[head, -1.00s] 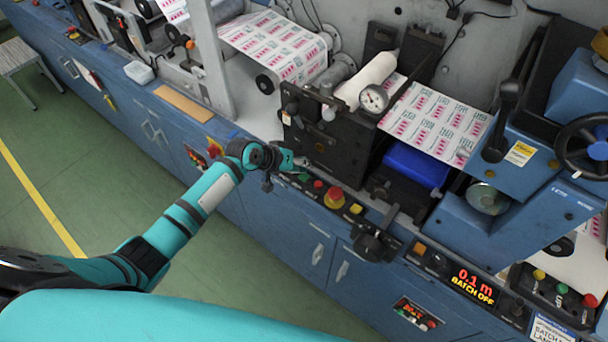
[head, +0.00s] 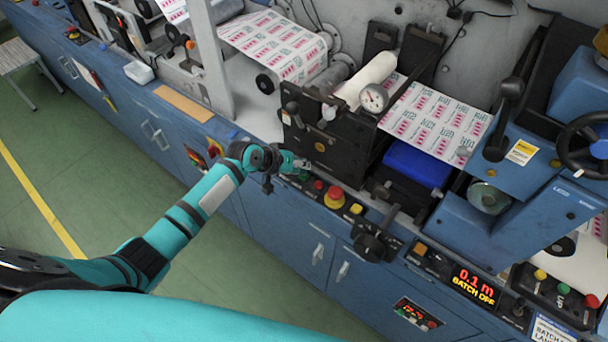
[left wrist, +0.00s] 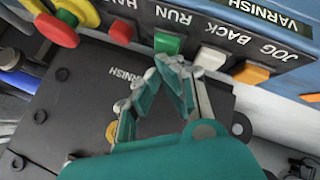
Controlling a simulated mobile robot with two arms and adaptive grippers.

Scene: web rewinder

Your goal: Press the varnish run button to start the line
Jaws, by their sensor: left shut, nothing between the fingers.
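The green RUN button (left wrist: 168,42) sits on the panel labelled VARNISH in the left wrist view, between the red HALT button (left wrist: 121,31) and the white BACK button (left wrist: 210,57). The orange JOG button (left wrist: 250,73) is beyond BACK. My left gripper (left wrist: 174,64) is shut and empty, its teal fingertips close to the RUN button's edge; I cannot tell whether they touch it. In the head view my left gripper (head: 300,163) is over the left end of the button row, partly hiding it. My right gripper is not in view.
A red emergency stop on a yellow base (head: 334,197) is right of the gripper in the head view. Green floor lies in front of the cabinets.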

